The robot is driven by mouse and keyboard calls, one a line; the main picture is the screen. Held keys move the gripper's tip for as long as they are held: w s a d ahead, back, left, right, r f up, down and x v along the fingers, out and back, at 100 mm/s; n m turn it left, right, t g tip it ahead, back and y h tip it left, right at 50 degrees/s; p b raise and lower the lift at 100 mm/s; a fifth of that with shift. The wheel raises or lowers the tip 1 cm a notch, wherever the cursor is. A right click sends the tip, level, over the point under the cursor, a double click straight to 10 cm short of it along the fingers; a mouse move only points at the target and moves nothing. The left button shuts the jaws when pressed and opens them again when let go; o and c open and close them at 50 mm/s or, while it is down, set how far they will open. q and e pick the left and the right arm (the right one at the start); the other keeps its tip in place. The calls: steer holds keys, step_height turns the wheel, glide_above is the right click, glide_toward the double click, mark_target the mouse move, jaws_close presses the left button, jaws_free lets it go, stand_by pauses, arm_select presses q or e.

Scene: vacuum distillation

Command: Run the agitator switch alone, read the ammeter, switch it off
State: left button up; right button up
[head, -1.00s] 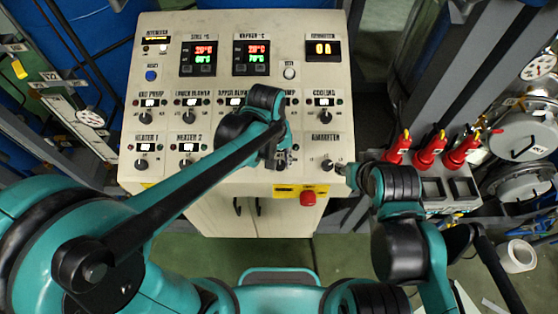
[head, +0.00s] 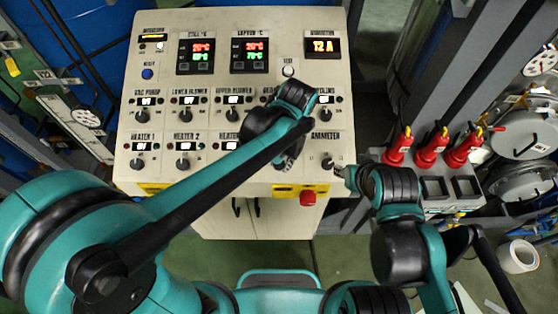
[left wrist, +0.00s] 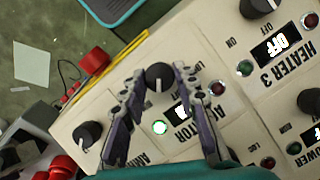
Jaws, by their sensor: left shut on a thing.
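The agitator switch is a black knob (left wrist: 159,76) on the cream control panel (head: 160,100), seen in the left wrist view. My left gripper (left wrist: 163,88) has its two fingers on either side of this knob and is shut on it. A bright lamp (left wrist: 160,127) glows by the agitator label; the small display beside it is partly hidden by a finger. In the head view, my left gripper (head: 288,160) is mostly hidden by its own arm. The ammeter display (head: 323,46) reads 12 A. My right gripper (head: 343,172) is beside the ammeter knob (head: 327,163); its jaws are unclear.
A red stop button (head: 307,198) is on the panel's lower front. Several red-handled plugs (head: 428,150) stand to the right.

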arm_select(q)
steer(key=shift+d+m+t+y+b, duration=0.1)
steer(key=shift+m+t+y+b, duration=0.35)
steer(key=shift+m, duration=1.55)
steer(key=shift+y, duration=0.25)
steer(key=o, duration=1.2)
steer(key=shift+s, duration=0.1)
steer(key=shift+c, duration=0.2)
steer(key=v, duration=1.2)
